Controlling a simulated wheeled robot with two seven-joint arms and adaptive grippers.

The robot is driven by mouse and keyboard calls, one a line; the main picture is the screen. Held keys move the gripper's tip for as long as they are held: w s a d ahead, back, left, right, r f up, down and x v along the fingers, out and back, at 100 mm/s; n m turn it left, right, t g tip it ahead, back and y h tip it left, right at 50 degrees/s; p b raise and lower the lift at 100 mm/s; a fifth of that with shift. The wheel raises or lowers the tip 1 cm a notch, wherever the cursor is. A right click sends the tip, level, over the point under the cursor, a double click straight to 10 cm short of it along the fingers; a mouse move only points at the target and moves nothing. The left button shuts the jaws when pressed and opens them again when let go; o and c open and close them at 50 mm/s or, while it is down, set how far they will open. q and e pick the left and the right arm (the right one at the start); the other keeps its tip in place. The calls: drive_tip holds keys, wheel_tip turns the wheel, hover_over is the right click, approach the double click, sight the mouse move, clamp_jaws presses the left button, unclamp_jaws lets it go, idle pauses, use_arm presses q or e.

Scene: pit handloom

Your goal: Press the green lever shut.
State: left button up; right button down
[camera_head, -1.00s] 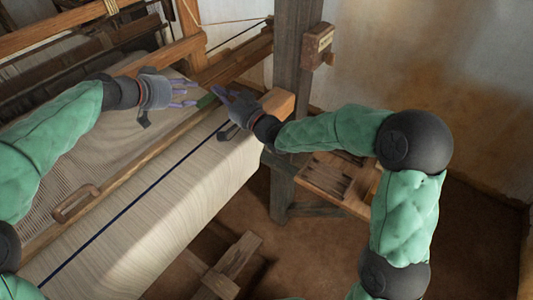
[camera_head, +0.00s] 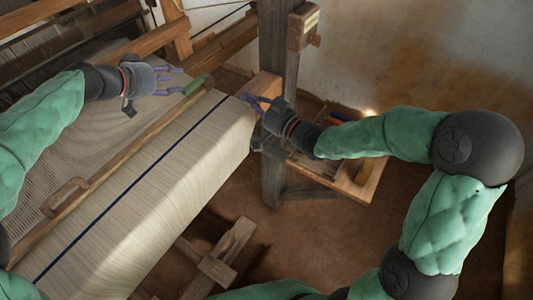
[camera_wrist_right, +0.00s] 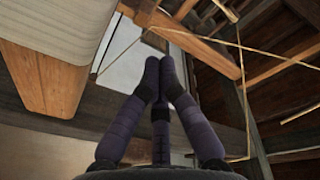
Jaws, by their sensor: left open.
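The green lever (camera_head: 196,84) is a short green bar at the far right end of the wooden rail across the loom. My left gripper (camera_head: 178,81) is open and empty just left of the lever, its purple fingertips close to it; I cannot tell whether they touch. My right gripper (camera_head: 249,100) is to the right of the lever, apart from it, beside the end of the cloth beam. In the right wrist view its purple fingers (camera_wrist_right: 160,75) come together at the tips with nothing between them. The lever is not visible in that view.
A dark wooden post (camera_head: 278,60) with a small wooden box (camera_head: 303,27) stands behind my right gripper. A wooden tray (camera_head: 355,185) sits below my right forearm. The striped cloth (camera_head: 150,165) covers the beam. A wooden handle (camera_head: 65,196) is on the rail.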

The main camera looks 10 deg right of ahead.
drive_tip(key=s+d+f+m+g+h, duration=0.1)
drive_tip(key=d+f+g+h, duration=0.1)
drive_tip(key=f, duration=0.9)
drive_tip(key=s+d+f+m+g+h, duration=0.1)
drive_tip(key=d+f+h, duration=0.1)
drive_tip(key=f, duration=1)
drive_tip(key=shift+m+g+h, duration=0.3)
drive_tip(key=shift+g+h, duration=0.1)
drive_tip(key=shift+h, duration=0.3)
drive_tip(key=shift+s+d, duration=0.1)
drive_tip(key=shift+s, duration=0.05)
